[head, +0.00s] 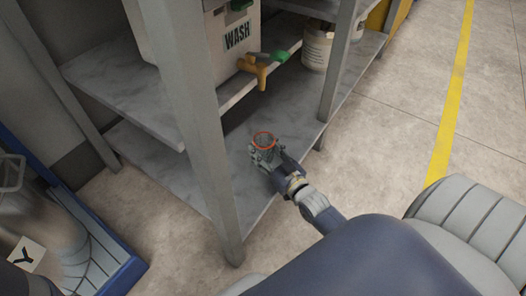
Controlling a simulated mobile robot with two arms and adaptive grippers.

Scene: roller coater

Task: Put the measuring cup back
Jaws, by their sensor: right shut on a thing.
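The measuring cup (265,139) is a small clear cup with an orange-red rim. It is upright over the front part of the lower grey shelf (258,185). My right gripper (265,155) is shut on the cup, with its fingers around the cup's lower part. I cannot tell whether the cup's base touches the shelf. My left gripper is not in view.
A white container marked WASH (232,62) with a yellow tap (255,68) stands above on the upper shelf. Grey posts (200,120) flank the gripper. A white bucket (317,47) stands at the back. A blue-edged tray (125,272) is at lower left.

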